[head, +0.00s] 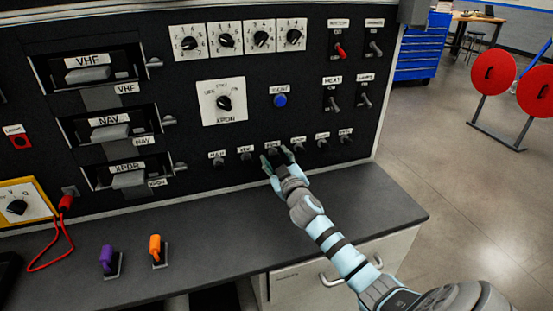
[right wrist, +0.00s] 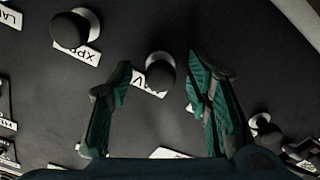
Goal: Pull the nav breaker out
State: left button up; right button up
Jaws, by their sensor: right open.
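The nav breaker (right wrist: 160,71) is a dark round knob on the black panel, its label partly covered in the right wrist view. In the head view it is third from the left in the lower breaker row, mostly hidden by my right gripper (head: 277,156). In the right wrist view the open, teal-padded fingers of that gripper (right wrist: 160,75) lie on both sides of the knob, with visible gaps; I cannot tell the exact depth. The XPDR breaker (right wrist: 72,32) is beside it. My left gripper is not in view.
Another breaker (right wrist: 264,126) sits near the right finger. A blue button (head: 280,101) and the XPDR dial (head: 223,102) are above. The NAV radio (head: 109,132) is in the left rack. Purple (head: 106,258) and orange (head: 155,248) handles stand on the grey counter (head: 215,240).

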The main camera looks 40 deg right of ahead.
grip_shut()
jog(key=shift+s, duration=0.15)
jog(key=shift+s+a, duration=0.2)
jog(key=shift+s, duration=0.2)
jog(key=shift+o, duration=0.7)
grip_release()
jog(key=v, duration=0.7)
jog(key=shift+p, duration=0.35)
